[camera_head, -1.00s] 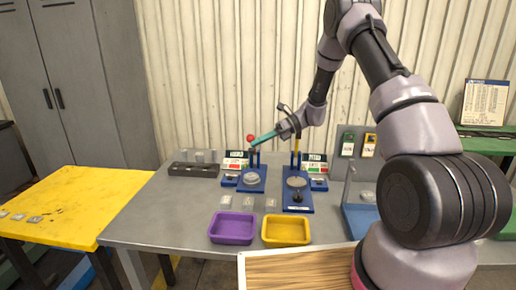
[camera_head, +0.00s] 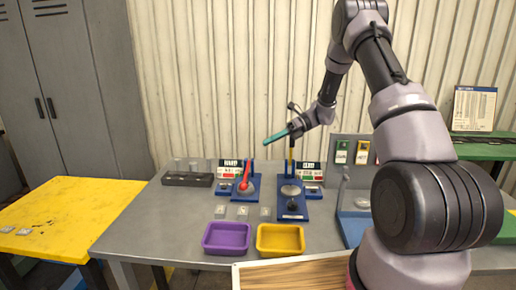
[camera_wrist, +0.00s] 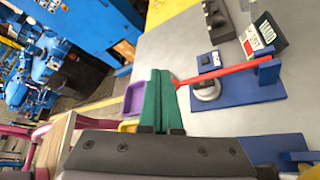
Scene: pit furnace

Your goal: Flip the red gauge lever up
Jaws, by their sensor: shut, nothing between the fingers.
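My gripper (camera_head: 267,142) has teal fingers, shut and empty, above and slightly right of the gauge in the head view. It also shows in the wrist view (camera_wrist: 158,76). Whether the fingers touch the knob is unclear; the head view shows them apart.
Purple (camera_head: 226,238) and yellow (camera_head: 280,239) trays sit in front. A dark block rack (camera_head: 187,180) is at the left. Bare grey table lies at front left.

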